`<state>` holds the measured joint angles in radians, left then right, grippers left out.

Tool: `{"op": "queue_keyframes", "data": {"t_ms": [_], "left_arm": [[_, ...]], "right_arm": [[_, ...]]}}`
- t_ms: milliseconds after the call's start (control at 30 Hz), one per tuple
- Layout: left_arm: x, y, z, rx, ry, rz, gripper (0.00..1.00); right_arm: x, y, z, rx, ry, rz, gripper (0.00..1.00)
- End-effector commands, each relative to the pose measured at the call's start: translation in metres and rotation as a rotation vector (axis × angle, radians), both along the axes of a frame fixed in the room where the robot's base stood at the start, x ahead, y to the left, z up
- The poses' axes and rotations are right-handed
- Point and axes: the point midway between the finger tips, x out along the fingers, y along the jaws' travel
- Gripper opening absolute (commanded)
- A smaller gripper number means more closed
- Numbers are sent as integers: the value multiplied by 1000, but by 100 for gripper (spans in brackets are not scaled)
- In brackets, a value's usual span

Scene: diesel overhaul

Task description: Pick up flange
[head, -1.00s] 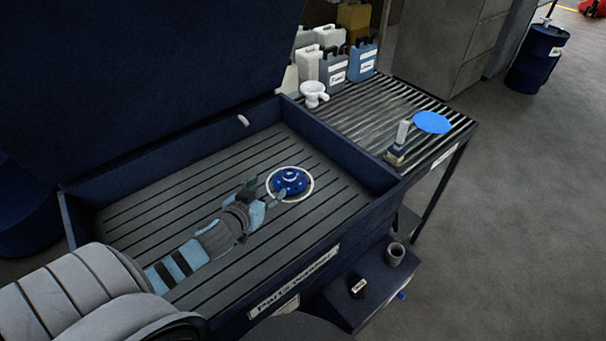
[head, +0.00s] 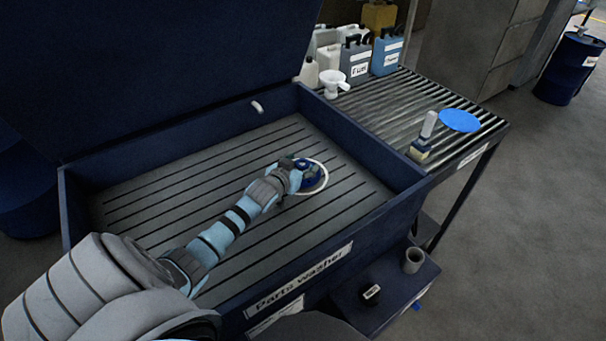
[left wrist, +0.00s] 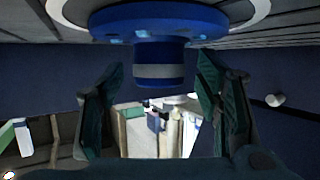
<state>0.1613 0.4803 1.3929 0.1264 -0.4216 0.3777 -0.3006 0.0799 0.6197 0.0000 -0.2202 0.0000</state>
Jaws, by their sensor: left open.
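The blue flange (head: 314,174) sits inside a white ring on the slatted floor of the parts washer, partly hidden by my left gripper in the head view. My left gripper (head: 292,171) is at the flange's near left side. In the left wrist view the flange (left wrist: 158,22) shows at the top, with its wide disc and a narrower neck with a grey band. The open fingers of my left gripper (left wrist: 160,78) stand on either side of this neck, with gaps visible. My right gripper is not in view.
The parts washer (head: 375,213) has raised walls and an open lid behind. The ribbed side table (head: 390,105) holds a flat blue disc (head: 460,121), a brush (head: 425,135), a white funnel (head: 335,85) and several jugs. A cup (head: 413,261) stands on a low shelf.

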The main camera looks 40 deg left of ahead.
Motion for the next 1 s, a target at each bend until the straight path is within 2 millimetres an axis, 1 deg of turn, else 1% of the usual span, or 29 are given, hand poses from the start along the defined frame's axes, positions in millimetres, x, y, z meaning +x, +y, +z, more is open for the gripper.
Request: {"op": "queue_keyframes", "data": {"t_ms": [33, 100, 267, 600, 633, 900, 1000], "left_arm": [[6, 1, -5, -1, 0, 0, 59], [9, 1, -5, 1, 1, 0, 59], [9, 1, -4, 1, 1, -2, 59], [9, 1, -4, 1, 1, -3, 4], [9, 1, -4, 0, 1, -2, 0], [9, 1, -3, 0, -1, -2, 0], [9, 1, 1, 2, -2, -3, 0]], "right_arm": [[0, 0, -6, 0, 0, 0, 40], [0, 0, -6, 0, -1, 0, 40], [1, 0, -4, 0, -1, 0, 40], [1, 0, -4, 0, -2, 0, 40], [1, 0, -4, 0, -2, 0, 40], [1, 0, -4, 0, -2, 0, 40], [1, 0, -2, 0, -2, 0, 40]]}}
